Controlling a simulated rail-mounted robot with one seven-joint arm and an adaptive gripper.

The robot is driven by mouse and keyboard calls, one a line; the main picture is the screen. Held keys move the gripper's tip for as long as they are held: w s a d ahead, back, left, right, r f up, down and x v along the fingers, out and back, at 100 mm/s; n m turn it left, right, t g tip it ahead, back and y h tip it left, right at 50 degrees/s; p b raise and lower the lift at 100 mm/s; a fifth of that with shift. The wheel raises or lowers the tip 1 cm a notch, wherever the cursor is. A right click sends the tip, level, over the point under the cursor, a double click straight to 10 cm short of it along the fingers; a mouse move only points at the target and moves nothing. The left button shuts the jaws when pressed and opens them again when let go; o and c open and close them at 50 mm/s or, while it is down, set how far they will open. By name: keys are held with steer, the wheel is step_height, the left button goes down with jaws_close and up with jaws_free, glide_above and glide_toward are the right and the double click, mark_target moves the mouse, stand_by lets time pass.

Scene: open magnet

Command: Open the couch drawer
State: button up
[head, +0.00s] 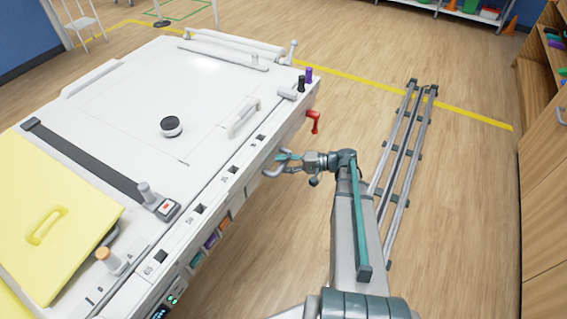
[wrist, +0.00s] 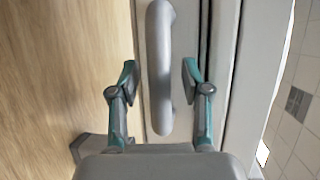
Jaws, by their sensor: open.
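The couch (head: 150,105) is a long white table with a flat top on the left of the head view. A grey bar handle (head: 270,172) sticks out from its right side, partly hidden by my gripper (head: 284,160). In the wrist view the handle (wrist: 159,45) runs up the middle on a pale drawer front (wrist: 181,20). My gripper (wrist: 160,80) is open, with one teal-and-grey finger on each side of the handle. Gaps show between the fingers and the handle. I cannot tell whether the drawer is fully shut.
A red lever (head: 314,121) sticks out of the couch side just beyond my gripper. A grey rail frame (head: 405,135) lies on the floor to the right. A wooden cabinet (head: 545,190) stands at the right edge. Bare wooden floor (head: 465,200) lies between the frame and the cabinet.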

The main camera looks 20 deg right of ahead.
steer(key=shift+a, duration=0.1)
jaws_close()
steer(key=shift+s, duration=0.1)
stand_by(0.4)
